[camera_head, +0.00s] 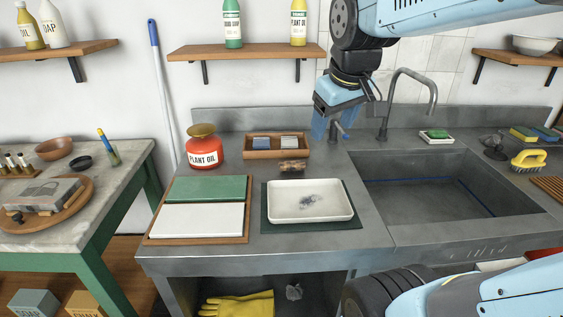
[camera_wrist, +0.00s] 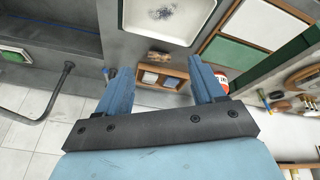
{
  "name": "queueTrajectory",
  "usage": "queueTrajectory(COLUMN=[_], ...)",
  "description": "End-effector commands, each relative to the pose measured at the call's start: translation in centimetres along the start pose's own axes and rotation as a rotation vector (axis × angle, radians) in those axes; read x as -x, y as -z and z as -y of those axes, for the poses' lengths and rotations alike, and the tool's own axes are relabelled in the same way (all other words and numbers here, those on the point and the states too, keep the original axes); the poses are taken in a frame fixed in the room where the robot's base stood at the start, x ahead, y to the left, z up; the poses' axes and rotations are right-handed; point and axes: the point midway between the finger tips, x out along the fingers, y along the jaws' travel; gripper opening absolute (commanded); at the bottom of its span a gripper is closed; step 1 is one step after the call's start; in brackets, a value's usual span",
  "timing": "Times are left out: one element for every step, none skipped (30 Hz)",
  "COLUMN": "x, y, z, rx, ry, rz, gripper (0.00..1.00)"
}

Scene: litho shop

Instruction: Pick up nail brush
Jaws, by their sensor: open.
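A small brown brush-like block (camera_head: 292,167), which looks like the nail brush, lies on the steel counter. It is just in front of the wooden tray and behind the white basin. In the wrist view the brown block (camera_wrist: 159,57) shows beyond and between my fingers, apart from them. Its bristles are too small to make out. My gripper (camera_head: 330,128) is open and empty, pointing down over the back of the counter, to the right of the wooden tray. Its two blue fingers (camera_wrist: 156,66) are spread in the wrist view. A yellow-handled brush (camera_head: 528,159) lies right of the sink.
The wooden tray (camera_head: 261,154) holds a blue and a pale block. A white basin (camera_head: 281,217) sits on a dark mat. A red plant oil jar (camera_head: 204,150) stands left. A tap (camera_head: 388,108) rises behind the sink (camera_head: 424,205). A shelf (camera_head: 246,51) hangs above.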

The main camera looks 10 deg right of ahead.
Motion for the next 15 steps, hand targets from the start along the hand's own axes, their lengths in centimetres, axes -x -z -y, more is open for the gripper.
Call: queueTrajectory(x=[-0.6,-0.9,-1.4,-1.7,-2.1,-2.7,-3.1,-3.5,-4.2,-4.7,-5.2,-5.9,-6.5,-7.1,-7.9], y=[1.2,1.9,2.9,3.5,4.2,5.1,5.8,6.4,7.3,7.9,8.5,9.3,9.9,10.6,11.3], z=[-0.3,-0.5,-0.7,-0.9,-1.1,-1.3,-1.5,-1.6,-1.8,-2.0,-2.2,-2.4,-2.5,-2.7,-2.9], rx=[0.047,0.08,0.124,0.156,0.189,0.232,0.264,0.297,0.341,0.372,0.404,0.446,0.479,0.511,0.552], ry=[0.002,0.003,0.005,0.008,0.011,0.016,0.021,0.026,0.034,0.04,0.048,0.058,0.066,0.075,0.087], rz=[0.024,0.035,0.05,0.061,0.072,0.087,0.097,0.108,0.121,0.132,0.142,0.154,0.163,0.171,0.181], gripper=[0.68,0.68,0.68,0.68,0.68,0.68,0.68,0.68,0.68,0.68,0.68,0.68,0.68,0.68,0.68])
